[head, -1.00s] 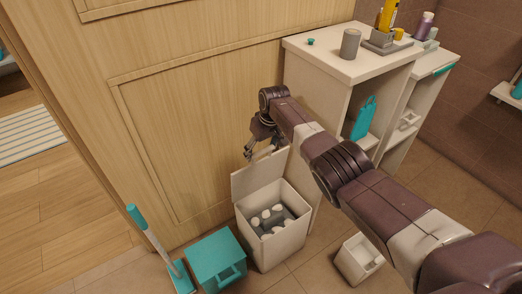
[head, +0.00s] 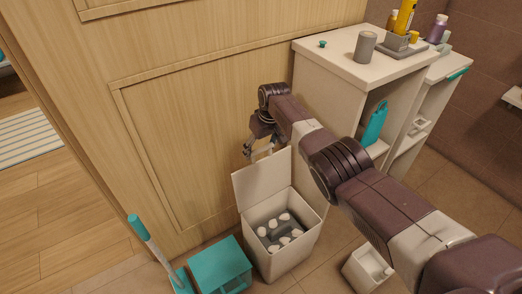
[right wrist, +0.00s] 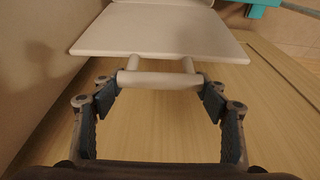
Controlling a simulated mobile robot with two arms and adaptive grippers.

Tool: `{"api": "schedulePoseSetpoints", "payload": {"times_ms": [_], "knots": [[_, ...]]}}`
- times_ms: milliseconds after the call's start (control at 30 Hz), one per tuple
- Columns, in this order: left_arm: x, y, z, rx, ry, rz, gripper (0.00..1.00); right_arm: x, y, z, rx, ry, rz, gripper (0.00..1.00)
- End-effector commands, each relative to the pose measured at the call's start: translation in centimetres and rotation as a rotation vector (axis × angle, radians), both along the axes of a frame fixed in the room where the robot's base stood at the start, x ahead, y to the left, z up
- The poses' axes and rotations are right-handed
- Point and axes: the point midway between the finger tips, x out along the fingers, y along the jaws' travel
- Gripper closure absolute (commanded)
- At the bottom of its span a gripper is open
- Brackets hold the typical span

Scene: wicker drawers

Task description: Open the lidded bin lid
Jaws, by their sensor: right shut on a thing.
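The lidded bin (head: 272,262) is a white box on the floor, holding a grey caddy with several white-topped bottles (head: 280,234). Its lid (head: 262,180) stands raised, close to upright, at the back of the bin, near the wooden wall. My right gripper (head: 258,153) is behind the lid's top edge. In the right wrist view, the fingers are shut on the lid's white bar handle (right wrist: 160,79), with the lid panel (right wrist: 160,32) beyond it. The exact finger contact is partly hidden. My left gripper does not show.
A teal box (head: 220,265) and a teal-handled brush (head: 150,240) stand left of the bin. A small white bin (head: 362,270) is to the right. A white shelf unit (head: 350,68) stands behind my right arm. The wooden wall (head: 190,130) is close behind the gripper.

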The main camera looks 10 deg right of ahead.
Motion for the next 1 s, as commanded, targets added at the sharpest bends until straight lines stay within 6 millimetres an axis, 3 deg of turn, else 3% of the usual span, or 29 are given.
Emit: {"api": "schedulePoseSetpoints", "payload": {"times_ms": [67, 100, 233, 667, 1000], "knots": [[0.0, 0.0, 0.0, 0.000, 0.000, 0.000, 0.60, -0.1, 0.0, -0.3, 0.001, 0.003, 0.000, 0.76], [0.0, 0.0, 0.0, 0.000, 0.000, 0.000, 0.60, -0.2, 0.0, -0.3, 0.001, 0.004, 0.000, 0.28], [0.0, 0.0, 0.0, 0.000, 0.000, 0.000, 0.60, -0.2, 0.0, -0.3, 0.001, 0.005, 0.000, 0.15], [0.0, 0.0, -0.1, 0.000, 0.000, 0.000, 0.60, -0.2, -0.1, 0.1, 0.000, 0.005, 0.000, 0.15], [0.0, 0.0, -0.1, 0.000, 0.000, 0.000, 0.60, -0.9, -0.3, 3.3, 0.000, 0.002, 0.000, 0.15]]}}
